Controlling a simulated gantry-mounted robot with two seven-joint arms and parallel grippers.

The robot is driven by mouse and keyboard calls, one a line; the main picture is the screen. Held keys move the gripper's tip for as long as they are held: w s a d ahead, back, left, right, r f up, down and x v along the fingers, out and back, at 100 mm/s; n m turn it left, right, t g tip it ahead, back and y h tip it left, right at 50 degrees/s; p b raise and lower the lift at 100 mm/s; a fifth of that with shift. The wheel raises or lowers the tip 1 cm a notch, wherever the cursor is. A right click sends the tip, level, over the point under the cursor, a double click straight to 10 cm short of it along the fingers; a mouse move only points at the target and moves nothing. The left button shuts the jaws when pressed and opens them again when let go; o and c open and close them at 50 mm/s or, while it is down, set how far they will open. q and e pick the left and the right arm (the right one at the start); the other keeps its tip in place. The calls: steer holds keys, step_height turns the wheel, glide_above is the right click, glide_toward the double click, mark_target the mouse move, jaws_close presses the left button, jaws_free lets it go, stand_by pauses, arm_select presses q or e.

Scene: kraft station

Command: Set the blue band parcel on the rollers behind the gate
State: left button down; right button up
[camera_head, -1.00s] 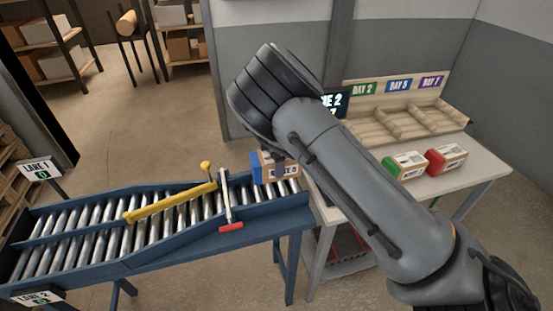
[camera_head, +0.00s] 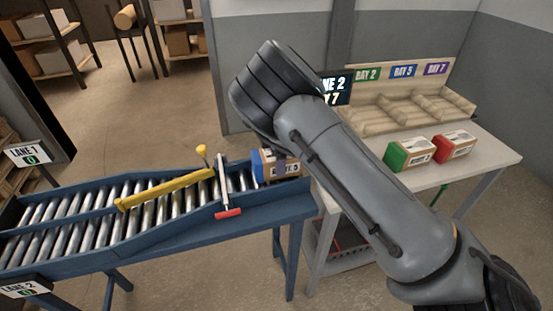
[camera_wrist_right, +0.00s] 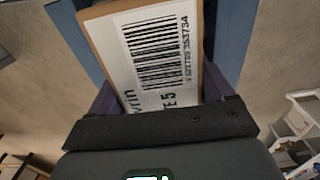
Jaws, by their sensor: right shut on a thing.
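The blue band parcel (camera_head: 289,166) is a brown box with a blue end, at the right end of the roller conveyor (camera_head: 150,255). My right gripper (camera_head: 280,162) is shut on it, with my forearm reaching over from the right. In the right wrist view the parcel's white barcode label (camera_wrist_right: 152,45) shows between the purple fingers of my right gripper (camera_wrist_right: 160,90). The gate (camera_head: 223,185), a pale bar with a red end, stands left of the parcel, which is apart from it. I cannot tell whether the parcel's underside touches the rollers (camera_head: 160,210). My left gripper is out of view.
A yellow bar (camera_head: 165,190) lies slanted across the conveyor left of the gate. A bench (camera_head: 480,165) at the right holds a green-ended parcel (camera_head: 410,153), a red-ended parcel (camera_head: 453,145) and a wooden divided rack (camera_head: 395,117). A lane screen (camera_head: 337,91) is partly behind my arm.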

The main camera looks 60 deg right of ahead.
steer(key=o, duration=1.2)
steer(key=shift+r, duration=0.1)
